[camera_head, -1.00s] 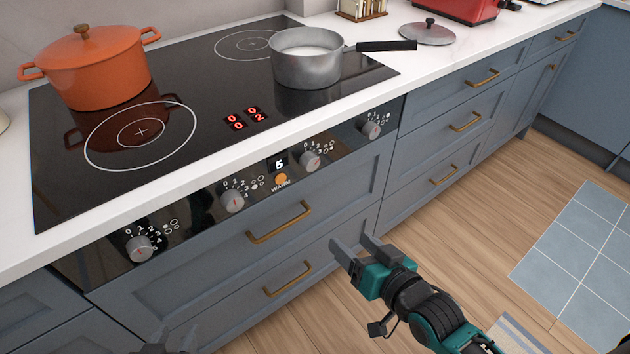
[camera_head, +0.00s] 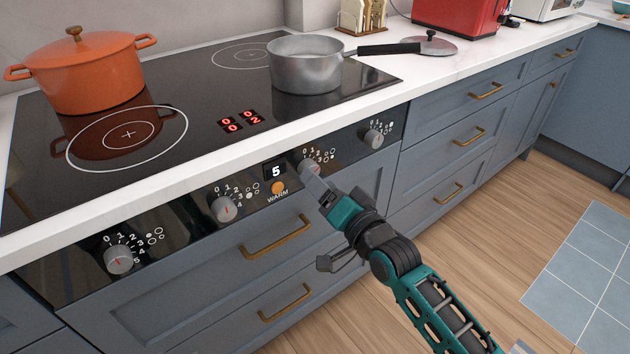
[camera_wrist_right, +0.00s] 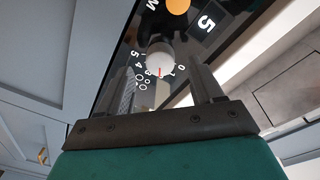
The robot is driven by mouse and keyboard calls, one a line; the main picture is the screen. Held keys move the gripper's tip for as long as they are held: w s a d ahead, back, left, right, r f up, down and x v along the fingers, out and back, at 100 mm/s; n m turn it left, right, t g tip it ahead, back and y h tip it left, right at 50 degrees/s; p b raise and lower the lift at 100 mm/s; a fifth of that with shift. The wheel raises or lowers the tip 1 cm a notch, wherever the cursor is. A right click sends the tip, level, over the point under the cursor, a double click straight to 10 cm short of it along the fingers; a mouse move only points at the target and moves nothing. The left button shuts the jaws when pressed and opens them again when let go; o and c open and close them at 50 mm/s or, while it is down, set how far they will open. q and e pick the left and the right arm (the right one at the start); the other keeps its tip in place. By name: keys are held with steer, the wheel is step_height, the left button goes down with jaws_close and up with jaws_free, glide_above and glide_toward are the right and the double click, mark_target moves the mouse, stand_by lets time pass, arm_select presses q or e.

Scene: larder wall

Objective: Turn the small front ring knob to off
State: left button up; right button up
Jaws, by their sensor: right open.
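The control panel carries a row of grey knobs. The third knob from the left (camera_head: 309,168) sits right of the clock display, partly hidden by my right gripper. In the right wrist view this knob (camera_wrist_right: 160,57) has a red mark pointing between 1 and 3 on its dial. My right gripper (camera_head: 313,181) is open at this knob. In the wrist view its fingers (camera_wrist_right: 168,85) stand on either side of the knob's line, with a gap; I cannot tell whether either touches. The red ring display (camera_head: 242,121) shows three 0s and a 2 at lower right. My left gripper is out of view.
Other knobs are at far left (camera_head: 119,260), centre left (camera_head: 224,208) and right (camera_head: 374,138). Brass drawer handles (camera_head: 275,238) stick out below the panel.

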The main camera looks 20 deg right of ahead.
mark_target(308, 163)
steer(key=x, duration=0.3)
steer(key=c, duration=1.1)
steer(key=shift+o, duration=0.2)
